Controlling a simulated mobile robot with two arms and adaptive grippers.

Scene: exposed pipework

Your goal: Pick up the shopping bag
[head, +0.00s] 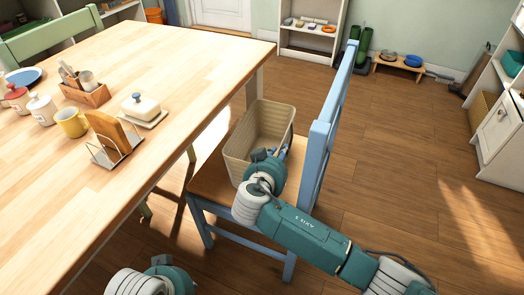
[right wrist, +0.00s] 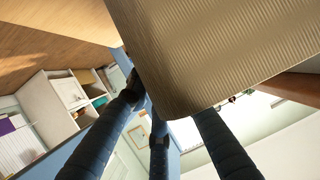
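The shopping bag (head: 258,135) is a beige, ribbed, open-topped bag standing upright on the seat of a blue chair. My right gripper (head: 281,153) is at the bag's near right side, in front of the chair back. In the right wrist view the bag's ribbed wall (right wrist: 225,55) fills the upper right. The gripper's dark fingers (right wrist: 160,120) are spread apart around its lower corner, and the bag hides some tips. Whether they touch it cannot be told. Part of my left arm shows at the bottom left of the head view; its fingers are not visible.
The blue chair (head: 324,125) has its back right of the bag. A wooden table (head: 120,165) stands to the left, with a toast rack (head: 115,140), butter dish (head: 141,107) and yellow mug (head: 72,122). Open wooden floor lies to the right, before white shelves.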

